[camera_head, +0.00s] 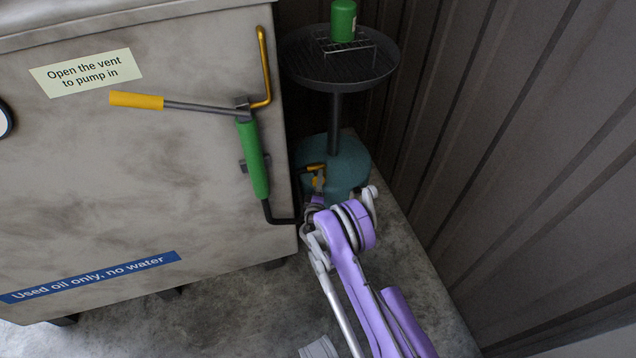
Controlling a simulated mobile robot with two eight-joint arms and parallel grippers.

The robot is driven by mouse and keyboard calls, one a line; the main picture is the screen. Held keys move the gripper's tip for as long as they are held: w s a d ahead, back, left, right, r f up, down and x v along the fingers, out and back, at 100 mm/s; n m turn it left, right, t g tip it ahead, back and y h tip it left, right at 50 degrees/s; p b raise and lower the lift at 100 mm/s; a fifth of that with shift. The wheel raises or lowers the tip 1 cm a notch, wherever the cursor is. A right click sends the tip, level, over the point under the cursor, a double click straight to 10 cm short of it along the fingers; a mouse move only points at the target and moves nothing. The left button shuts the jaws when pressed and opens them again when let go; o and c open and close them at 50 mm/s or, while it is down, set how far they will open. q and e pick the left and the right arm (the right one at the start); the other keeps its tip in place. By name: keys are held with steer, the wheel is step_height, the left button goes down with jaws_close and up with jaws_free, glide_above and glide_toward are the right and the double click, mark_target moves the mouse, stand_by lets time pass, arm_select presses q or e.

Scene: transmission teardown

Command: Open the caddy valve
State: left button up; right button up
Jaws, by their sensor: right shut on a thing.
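The caddy is a teal round tank (346,163) with a black post and a wide dark drain pan (372,62) above it. It stands at the back, right of the big grey metal tank. The caddy valve (316,167), with a yellow lever, is on the caddy's front left side. My right gripper (317,188) reaches in from the lower right and is shut at the valve. My purple and grey arm partly hides its fingers and the lower part of the valve. My left gripper is not in view.
The grey tank (130,200) fills the left, with a green hand pump (252,160), a yellow-gripped lever (137,100) and a black hose (280,219). A green can (343,20) stands on the pan's rack. A corrugated wall (520,130) bounds the right.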

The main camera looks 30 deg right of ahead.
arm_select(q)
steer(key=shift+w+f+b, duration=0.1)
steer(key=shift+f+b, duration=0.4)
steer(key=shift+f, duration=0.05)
arm_select(e)
steer(key=shift+n+t, duration=0.3)
steer(key=shift+n, duration=0.7)
steer(key=o, duration=1.4)
steer(key=shift+c, duration=0.2)
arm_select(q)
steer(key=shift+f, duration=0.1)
arm_select(e)
steer(key=shift+s+a, duration=0.1)
